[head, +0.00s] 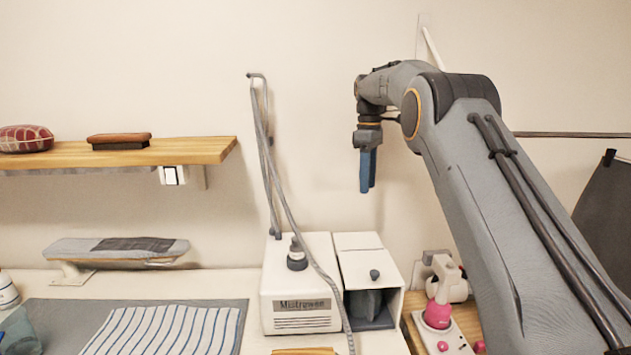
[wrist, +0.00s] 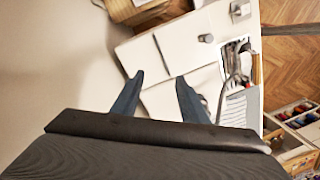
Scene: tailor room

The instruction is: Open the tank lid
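The white steam station (head: 300,270), marked Mistrowen, stands on the table. Its tank at the right has a flat white lid (head: 357,268) with a small dark knob (head: 375,274) near the front edge. The lid lies closed, and the tank's front below it shows a dark hollow. In the wrist view the lid (wrist: 183,40) and its knob (wrist: 206,38) lie beyond my fingertips. My gripper (head: 368,188) hangs high above the tank, blue fingers pointing down, touching nothing. In the wrist view its fingers (wrist: 158,80) are spread with nothing between them.
A grey hose (head: 270,150) rises from the boiler's dark cap (head: 297,254) to a hook and drapes down the front. A pink-and-white device (head: 440,310) stands right of the tank. A wooden shelf (head: 200,152) is at left, above a small ironing board (head: 115,249). Air above the lid is clear.

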